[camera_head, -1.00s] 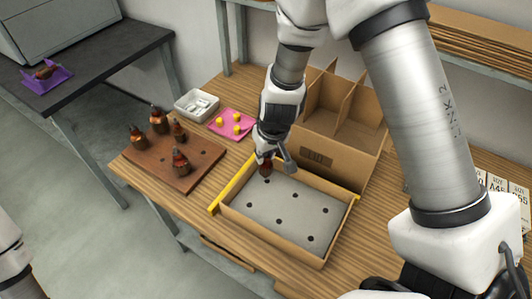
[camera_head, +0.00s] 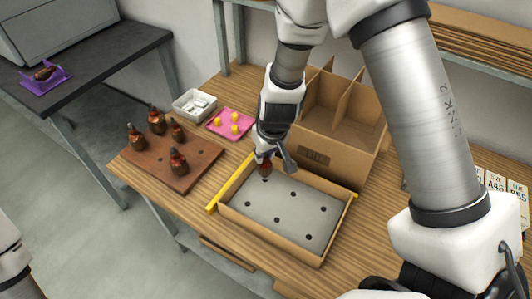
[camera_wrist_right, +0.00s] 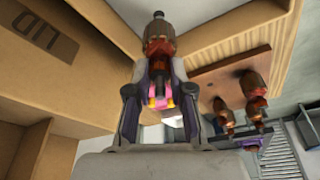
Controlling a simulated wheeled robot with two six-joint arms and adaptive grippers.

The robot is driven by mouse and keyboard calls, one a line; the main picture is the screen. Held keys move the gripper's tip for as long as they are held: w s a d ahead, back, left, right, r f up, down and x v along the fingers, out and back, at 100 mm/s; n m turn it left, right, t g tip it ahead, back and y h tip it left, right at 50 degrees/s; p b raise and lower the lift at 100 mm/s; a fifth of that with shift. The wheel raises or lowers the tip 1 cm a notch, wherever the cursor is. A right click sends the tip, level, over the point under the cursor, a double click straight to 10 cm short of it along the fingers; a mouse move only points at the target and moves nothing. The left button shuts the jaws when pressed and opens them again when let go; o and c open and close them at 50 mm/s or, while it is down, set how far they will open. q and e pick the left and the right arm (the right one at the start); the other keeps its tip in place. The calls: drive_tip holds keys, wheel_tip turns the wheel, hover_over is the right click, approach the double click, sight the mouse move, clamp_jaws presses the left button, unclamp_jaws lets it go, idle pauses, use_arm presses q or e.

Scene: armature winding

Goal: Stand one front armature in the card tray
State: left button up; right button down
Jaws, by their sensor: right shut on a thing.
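My right gripper (camera_head: 264,157) is shut on a dark copper-brown armature (camera_head: 265,170). It holds it at the back left corner of the card tray (camera_head: 331,237), close above a hole in the grey insert; I cannot tell whether it touches. In the right wrist view the same armature (camera_wrist_right: 158,45) sits between the fingers of the gripper (camera_wrist_right: 158,85). Several other armatures, one of them at the front (camera_head: 178,162), stand on a brown board (camera_head: 196,172) to the left. My left gripper is out of view.
A divided cardboard box (camera_head: 322,160) stands right behind the tray. A yellow strip (camera_head: 226,187) runs along the tray's left side. A pink mat (camera_head: 222,130) with yellow pieces and a white bin (camera_head: 180,110) lie behind. A purple holder (camera_head: 45,78) is on the dark table.

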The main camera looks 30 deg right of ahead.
drive_tip(key=shift+f, duration=0.2)
drive_tip(key=shift+f+b, duration=1.1)
drive_tip(key=shift+b, duration=0.2)
drive_tip(key=shift+c, duration=2.4)
unclamp_jaws()
drive_tip(key=shift+r, duration=0.1)
wheel_tip(320, 180, up, 10)
drive_tip(key=p, duration=1)
